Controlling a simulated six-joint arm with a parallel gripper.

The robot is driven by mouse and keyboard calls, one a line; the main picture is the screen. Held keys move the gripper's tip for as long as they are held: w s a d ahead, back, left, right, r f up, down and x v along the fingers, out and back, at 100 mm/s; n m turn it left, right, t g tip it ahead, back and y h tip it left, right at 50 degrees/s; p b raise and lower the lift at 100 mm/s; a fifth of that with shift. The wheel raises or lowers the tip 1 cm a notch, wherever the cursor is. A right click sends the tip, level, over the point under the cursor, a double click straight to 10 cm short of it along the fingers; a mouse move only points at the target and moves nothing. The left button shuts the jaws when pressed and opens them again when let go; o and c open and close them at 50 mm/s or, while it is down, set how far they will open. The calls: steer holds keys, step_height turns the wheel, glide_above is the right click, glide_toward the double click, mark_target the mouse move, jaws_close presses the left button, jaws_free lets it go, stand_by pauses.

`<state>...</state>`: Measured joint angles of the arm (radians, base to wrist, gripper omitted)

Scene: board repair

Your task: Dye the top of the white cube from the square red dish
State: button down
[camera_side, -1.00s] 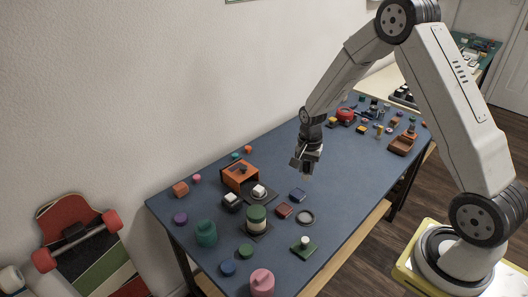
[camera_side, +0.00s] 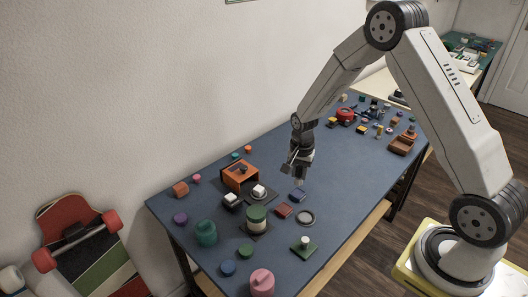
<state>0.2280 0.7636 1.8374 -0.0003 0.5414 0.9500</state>
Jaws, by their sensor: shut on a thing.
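A white cube (camera_side: 259,189) sits on a dark pad in the middle left of the blue table. A small square red dish (camera_side: 284,210) lies to its right and nearer the front. A blue square dish (camera_side: 298,195) lies just behind the red one. My gripper (camera_side: 300,179) is above the table, just over the blue dish as seen here. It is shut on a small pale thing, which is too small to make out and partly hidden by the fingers. The held thing looks clear of the red dish and the white cube.
A dark block with a white top (camera_side: 231,200) and an orange open box (camera_side: 240,176) stand left of the cube.

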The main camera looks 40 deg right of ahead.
steer(key=a+f, duration=0.1)
steer(key=w+a+f, duration=0.1)
steer(key=a+f, duration=0.1)
steer(key=a, duration=0.1)
steer(key=shift+w, duration=0.4)
steer(key=shift+f, duration=0.1)
steer(key=shift+f, duration=2.8)
steer(key=shift+f, duration=0.65)
stand_by(0.5)
steer(key=shift+r, duration=0.1)
step_height(320, 180, up, 7)
stand_by(1.1)
steer(key=shift+r, duration=0.1)
stand_by(0.5)
